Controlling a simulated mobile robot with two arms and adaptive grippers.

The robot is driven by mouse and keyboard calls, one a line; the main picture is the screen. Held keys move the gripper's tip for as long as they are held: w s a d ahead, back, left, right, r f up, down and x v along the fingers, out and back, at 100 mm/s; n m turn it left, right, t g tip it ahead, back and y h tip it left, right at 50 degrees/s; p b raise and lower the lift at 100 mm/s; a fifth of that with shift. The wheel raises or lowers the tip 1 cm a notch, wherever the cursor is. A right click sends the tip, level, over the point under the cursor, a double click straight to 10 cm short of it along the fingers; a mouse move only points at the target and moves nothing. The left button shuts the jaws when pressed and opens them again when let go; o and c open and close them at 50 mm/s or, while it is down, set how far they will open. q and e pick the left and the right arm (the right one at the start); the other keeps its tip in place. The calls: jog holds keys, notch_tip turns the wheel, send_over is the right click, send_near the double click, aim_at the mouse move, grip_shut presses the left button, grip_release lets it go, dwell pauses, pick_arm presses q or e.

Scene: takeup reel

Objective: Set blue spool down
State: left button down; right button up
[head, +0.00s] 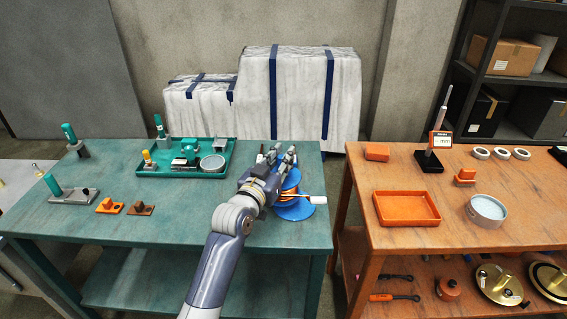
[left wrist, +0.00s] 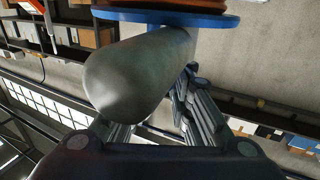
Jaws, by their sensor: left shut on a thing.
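The blue spool (head: 294,210) is at the right end of the teal table, with blue flanges, an orange winding between them and a pale handle sticking out to the right. My left gripper (head: 279,153) is at the spool and partly covers it. In the left wrist view its fingers (left wrist: 160,105) are shut around a grey rounded cylinder (left wrist: 135,75), which runs up to the spool's blue flange (left wrist: 170,18). I cannot tell whether the spool touches the table or hangs just above it. My right gripper is out of view.
A teal tray (head: 215,172) with tools lies left of the spool on the teal table (head: 200,222). Small orange and brown blocks stand nearer the front left. A gap separates the orange table (head: 460,240), with an orange tray (head: 407,221) and a round tin (head: 486,210).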

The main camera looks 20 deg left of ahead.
pick_arm(q)
jog(key=shift+w+a, duration=0.1)
jog(key=shift+w, duration=0.8)
jog(key=shift+f+p, duration=0.3)
jog(key=shift+f, duration=1.65)
jog(key=c, duration=1.4)
grip_release()
jog(key=shift+c, duration=0.2)
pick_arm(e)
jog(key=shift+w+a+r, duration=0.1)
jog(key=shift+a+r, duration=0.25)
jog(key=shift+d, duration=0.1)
